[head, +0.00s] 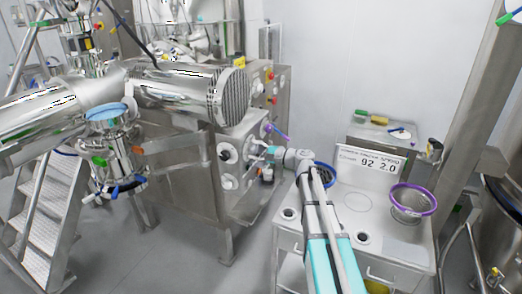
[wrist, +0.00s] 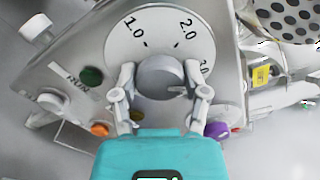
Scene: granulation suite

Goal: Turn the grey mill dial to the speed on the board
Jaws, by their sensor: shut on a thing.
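The grey mill dial (wrist: 160,75) is a round knob on a white scale plate (wrist: 160,22) in the wrist view. The plate shows 1.0 at upper left, 2.0 at upper right and a partly hidden 3.0 at right. My gripper (wrist: 160,80) is shut on the knob, one finger on each side. I cannot tell where the knob's pointer stands. In the head view my gripper (head: 270,151) reaches the machine's front panel, and the dial is mostly hidden there.
A green button (wrist: 92,76), an orange button (wrist: 99,129) and a purple knob (wrist: 217,130) lie close around the dial. A purple-rimmed sieve (head: 413,203) stands on the white bench (head: 350,222). A steel stair (head: 42,205) is at left.

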